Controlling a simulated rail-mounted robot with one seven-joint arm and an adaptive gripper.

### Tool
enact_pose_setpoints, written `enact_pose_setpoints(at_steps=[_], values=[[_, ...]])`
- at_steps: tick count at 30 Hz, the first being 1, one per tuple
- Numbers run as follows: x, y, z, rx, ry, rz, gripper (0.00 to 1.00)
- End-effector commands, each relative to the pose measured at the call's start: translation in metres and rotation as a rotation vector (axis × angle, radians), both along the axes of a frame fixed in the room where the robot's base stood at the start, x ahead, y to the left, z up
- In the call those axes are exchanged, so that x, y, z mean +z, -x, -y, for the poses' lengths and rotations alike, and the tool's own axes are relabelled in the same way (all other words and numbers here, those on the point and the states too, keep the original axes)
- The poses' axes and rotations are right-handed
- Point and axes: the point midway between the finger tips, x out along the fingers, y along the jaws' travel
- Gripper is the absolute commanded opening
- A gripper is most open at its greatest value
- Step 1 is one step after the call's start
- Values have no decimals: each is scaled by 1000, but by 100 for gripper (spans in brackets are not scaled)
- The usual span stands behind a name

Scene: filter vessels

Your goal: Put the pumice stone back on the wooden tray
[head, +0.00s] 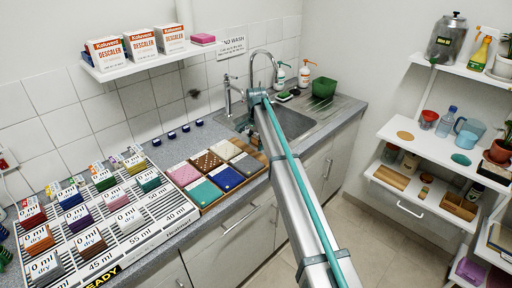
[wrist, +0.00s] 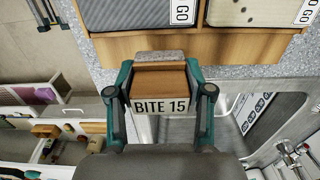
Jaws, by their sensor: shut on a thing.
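In the wrist view my gripper (wrist: 160,88) has its two teal fingers closed on the sides of a small brown block with a grey upper end and a label reading BITE 15, which I take to be the pumice stone (wrist: 160,78). The wooden tray (wrist: 215,48) is just beyond the fingertips, at the top of this view; whether the block touches it I cannot tell. My arm hides the gripper there.
The sink (head: 290,122) is right of the tray, with a tap (head: 228,95) behind. A white rack of labelled blocks (head: 125,225) lies left of the tray. A descaler shelf (head: 150,62) hangs above. White shelves (head: 440,140) stand at right, across open floor.

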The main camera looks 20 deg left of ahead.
Motion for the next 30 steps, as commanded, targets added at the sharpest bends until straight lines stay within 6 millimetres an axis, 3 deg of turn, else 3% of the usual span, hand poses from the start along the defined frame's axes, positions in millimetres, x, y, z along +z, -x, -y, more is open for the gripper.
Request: enact_pose_setpoints(at_steps=[8, 15, 26, 27, 30], values=[[-14, -11, -6, 0, 1, -2, 24], [-41, -9, -5, 0, 1, 0, 24], [-47, -9, -5, 0, 0, 0, 24], [-47, -9, -5, 0, 0, 0, 53], [-46, -9, -5, 0, 0, 0, 70]])
